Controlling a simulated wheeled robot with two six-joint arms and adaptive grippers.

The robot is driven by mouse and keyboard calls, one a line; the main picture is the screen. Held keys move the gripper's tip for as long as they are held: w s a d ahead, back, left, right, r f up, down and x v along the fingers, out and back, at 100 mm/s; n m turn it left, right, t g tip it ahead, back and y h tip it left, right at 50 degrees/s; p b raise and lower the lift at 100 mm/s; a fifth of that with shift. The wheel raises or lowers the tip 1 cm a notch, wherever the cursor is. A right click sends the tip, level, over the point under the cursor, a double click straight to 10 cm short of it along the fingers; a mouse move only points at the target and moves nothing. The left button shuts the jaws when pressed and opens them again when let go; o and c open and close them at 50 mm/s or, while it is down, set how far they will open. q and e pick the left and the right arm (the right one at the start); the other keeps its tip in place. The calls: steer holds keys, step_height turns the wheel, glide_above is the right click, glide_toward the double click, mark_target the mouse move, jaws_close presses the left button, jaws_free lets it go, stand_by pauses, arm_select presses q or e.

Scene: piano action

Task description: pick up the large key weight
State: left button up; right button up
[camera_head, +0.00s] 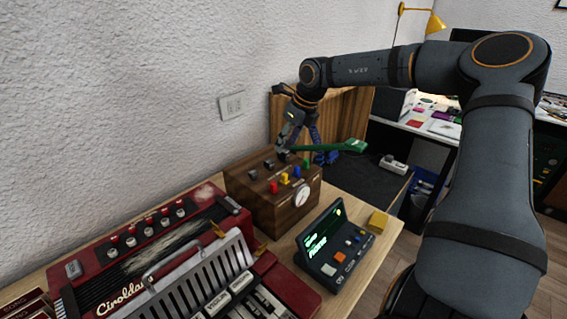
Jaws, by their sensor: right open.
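My right gripper (285,140) is open, pointing down over the back edge of a wooden box (262,212). Several small dark pieces stand in a row on top of the box, including one at the front (252,175) and one in the middle (269,165). A further dark piece (283,156) sits right below my right fingertips; I cannot tell whether they touch it. I cannot tell for sure which piece is the large key weight. My left gripper is not in view.
A red accordion-like instrument (140,248) fills the table's front left. A green long-handled object (350,146) lies behind. The wall is close on the left.

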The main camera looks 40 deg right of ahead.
mark_target(284, 150)
steer(key=x, duration=0.5)
steer(key=shift+w+d+f+p, duration=0.1)
steer(key=shift+w+d+p, duration=0.1)
steer(key=shift+d+p, duration=0.15)
steer(key=shift+s, duration=0.1)
steer(key=shift+c, duration=0.4)
jaws_close()
